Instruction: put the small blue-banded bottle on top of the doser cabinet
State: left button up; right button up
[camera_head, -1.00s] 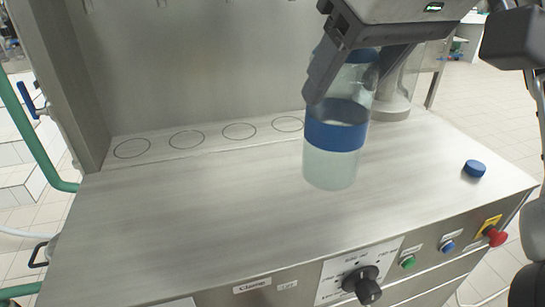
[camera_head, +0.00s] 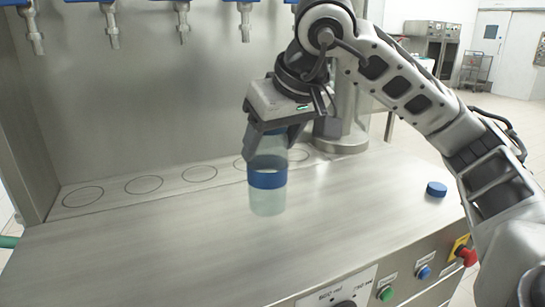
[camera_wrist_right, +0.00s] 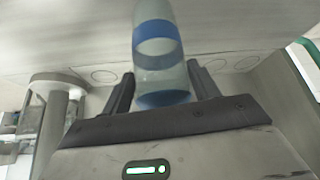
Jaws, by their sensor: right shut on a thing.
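The small bottle (camera_head: 267,196) is clear with a blue band round its middle and pale liquid below. My right gripper (camera_head: 267,142) is shut on its upper part and holds it upright over the steel worktop of the doser cabinet (camera_head: 150,250). I cannot tell whether its base touches the worktop. In the right wrist view the bottle (camera_wrist_right: 158,48) stands between the two dark fingers (camera_wrist_right: 160,90), with a blue part at its near end. My left gripper is not in view.
A loose blue cap (camera_head: 436,189) lies on the worktop at the right. Several blue-topped nozzles (camera_head: 244,22) hang above marked circles at the back. A steel column (camera_head: 340,135) stands behind my gripper. Buttons and a red stop knob (camera_head: 467,256) line the front panel.

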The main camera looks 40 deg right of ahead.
notch_tip(320, 180, down, 2)
jog(key=shift+f, duration=0.2)
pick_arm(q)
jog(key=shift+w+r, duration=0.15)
pick_arm(e)
jog(key=shift+f, duration=0.15)
jog(key=shift+s+f+b, duration=0.1)
jog(key=shift+f+b, duration=0.05)
jog(key=shift+b, duration=0.2)
jog(key=o, duration=1.7)
jog(key=shift+o, duration=0.2)
jog(key=shift+r+p, duration=0.3)
jog(key=shift+r, duration=0.15)
jog(key=p, duration=0.3)
send_near(273, 158)
jog(key=d+r, duration=0.1)
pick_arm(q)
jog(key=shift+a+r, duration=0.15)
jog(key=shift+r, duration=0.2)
pick_arm(e)
jog(key=shift+w+r, duration=0.15)
jog(key=shift+w, duration=0.1)
